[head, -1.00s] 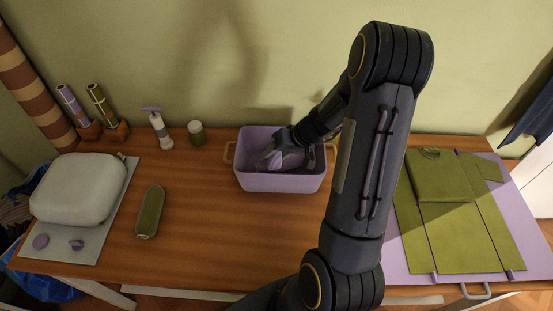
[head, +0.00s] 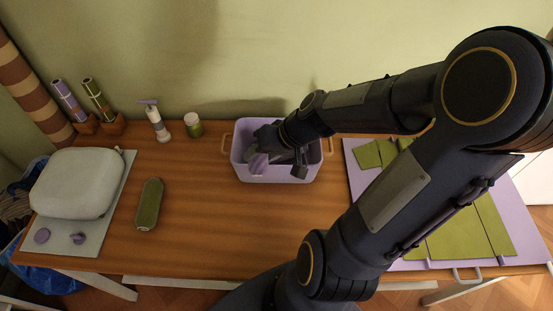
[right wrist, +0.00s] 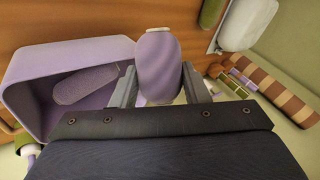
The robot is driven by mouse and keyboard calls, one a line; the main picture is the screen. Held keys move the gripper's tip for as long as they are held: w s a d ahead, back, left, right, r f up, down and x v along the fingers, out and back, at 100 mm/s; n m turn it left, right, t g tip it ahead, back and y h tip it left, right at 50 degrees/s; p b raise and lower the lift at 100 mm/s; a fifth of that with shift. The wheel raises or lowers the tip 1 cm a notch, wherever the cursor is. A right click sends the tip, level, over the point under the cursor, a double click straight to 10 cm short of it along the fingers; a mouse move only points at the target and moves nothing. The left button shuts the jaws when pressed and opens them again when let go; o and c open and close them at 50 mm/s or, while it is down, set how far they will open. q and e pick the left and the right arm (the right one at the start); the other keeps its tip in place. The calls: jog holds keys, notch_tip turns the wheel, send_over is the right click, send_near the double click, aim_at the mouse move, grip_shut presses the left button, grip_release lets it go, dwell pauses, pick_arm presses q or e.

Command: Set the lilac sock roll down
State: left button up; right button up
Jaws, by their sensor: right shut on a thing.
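The lilac sock roll (head: 258,164) is held in my right gripper (head: 270,153), over the left part of the lilac bin (head: 262,179). In the right wrist view the roll (right wrist: 158,62) stands out between the two fingers, which are shut on it, and overlaps the bin's rim. I cannot tell how high it is above the bin floor. A second lilac roll-like thing (right wrist: 85,88) lies inside the bin in the right wrist view. My wrist hides part of the bin in the head view. My left gripper is not in view.
An olive case (head: 149,205) lies left of the bin, with bare table between. A pale pouch (head: 75,183) sits on a grey mat at the left. A spray bottle (head: 157,124) and a jar (head: 193,125) stand behind. Folded olive cloth (head: 470,235) lies at the right.

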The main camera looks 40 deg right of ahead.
jog(key=shift+s+a+f, duration=0.1)
jog(key=shift+s+a, duration=0.05)
jog(key=shift+s, duration=0.05)
jog(key=w+d+f, duration=0.2)
jog(key=w+f, duration=0.1)
jog(key=w+d+f+b, duration=0.1)
jog(key=w+d+f, duration=0.2)
jog(key=w, duration=0.1)
jog(key=w+d+f+b, duration=0.1)
jog(key=w+d+f, duration=0.2)
jog(key=shift+w+f, duration=0.3)
jog(key=shift+w, duration=0.05)
notch_tip(320, 180, down, 4)
jog(key=shift+w+d+r+b, duration=0.15)
jog(key=shift+r+b, duration=0.1)
jog(key=shift+b, duration=0.8)
jog(key=shift+r, duration=0.1)
